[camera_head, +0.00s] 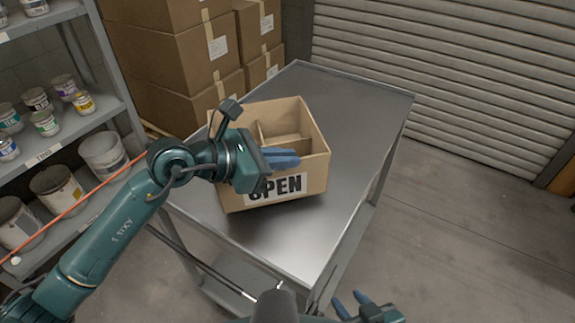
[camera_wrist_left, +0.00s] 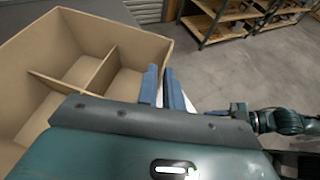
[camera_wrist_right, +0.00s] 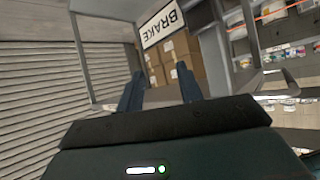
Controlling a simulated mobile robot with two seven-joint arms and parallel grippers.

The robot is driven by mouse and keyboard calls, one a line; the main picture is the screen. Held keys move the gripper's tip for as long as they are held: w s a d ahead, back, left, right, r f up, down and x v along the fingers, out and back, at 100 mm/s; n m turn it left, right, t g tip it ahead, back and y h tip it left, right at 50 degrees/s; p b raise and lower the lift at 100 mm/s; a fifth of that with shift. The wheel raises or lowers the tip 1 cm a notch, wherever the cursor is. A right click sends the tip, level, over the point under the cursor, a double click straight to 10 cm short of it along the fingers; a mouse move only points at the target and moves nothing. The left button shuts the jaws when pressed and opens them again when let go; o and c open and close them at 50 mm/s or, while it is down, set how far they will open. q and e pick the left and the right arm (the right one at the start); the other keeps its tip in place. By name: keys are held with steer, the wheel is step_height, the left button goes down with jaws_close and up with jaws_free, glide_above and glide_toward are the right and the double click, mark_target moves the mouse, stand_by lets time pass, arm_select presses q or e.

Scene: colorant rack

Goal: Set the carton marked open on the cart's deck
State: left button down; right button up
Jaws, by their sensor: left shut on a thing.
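The open-topped brown carton (camera_head: 309,171) has inner dividers and a white label marked OPEN (camera_head: 277,188) on its near side. It is over the cart's grey metal deck (camera_head: 310,228), slightly skewed, with a shadow under its near edge; I cannot tell whether its base touches the deck. My left gripper (camera_head: 282,158) is shut on the carton's wall above the label. In the left wrist view the carton's inside and dividers (camera_wrist_left: 85,72) show beside my left fingers (camera_wrist_left: 163,90). My right gripper (camera_head: 357,303) is open and empty, low by the cart's near right corner.
A shelf (camera_head: 88,128) with paint tins stands at left. Stacked closed cartons (camera_head: 172,62) stand behind the cart, and a roller shutter (camera_head: 460,60) is at back right. The deck's far and near parts are bare. A BRAKE sign (camera_wrist_right: 163,24) shows in the right wrist view.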

arm_select(q)
steer(key=shift+f, duration=2.75)
steer(key=c, duration=1.6)
jaws_free()
steer(key=shift+o, duration=0.5)
steer(key=b, duration=0.2)
glide_toward(285, 179)
steer(key=s+a, duration=0.1)
steer(key=a, duration=0.1)
steer(key=shift+r, duration=0.45)
